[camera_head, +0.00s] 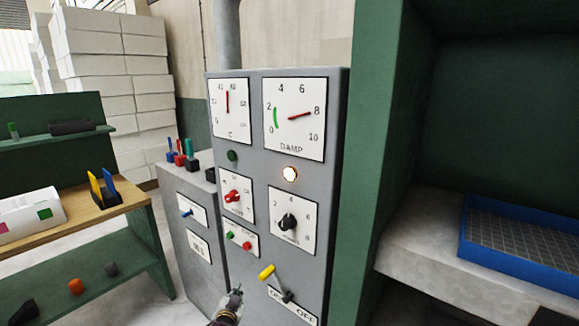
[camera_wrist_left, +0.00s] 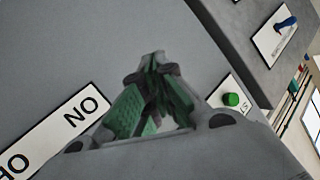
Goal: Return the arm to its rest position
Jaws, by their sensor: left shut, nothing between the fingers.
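My left gripper (camera_head: 236,294) is low in the head view, in front of the grey control cabinet (camera_head: 335,140). It is shut and empty. Its closed green-padded fingers show in the left wrist view (camera_wrist_left: 153,75). A lever with a yellow handle (camera_head: 266,272) is to its right, apart from it, tilted up and left above the ON/OFF plate (camera_head: 292,305). That plate also shows at the left of the wrist view (camera_wrist_left: 55,130); the lever does not. My right gripper is not in view.
The cabinet carries two gauges, a lit lamp (camera_head: 290,174), a red knob (camera_head: 232,196), a black knob (camera_head: 287,222) and a green button (camera_wrist_left: 231,99). A workbench (camera_head: 95,215) stands left. A blue tray (camera_head: 466,246) lies on the right ledge. Floor shows between bench and cabinet.

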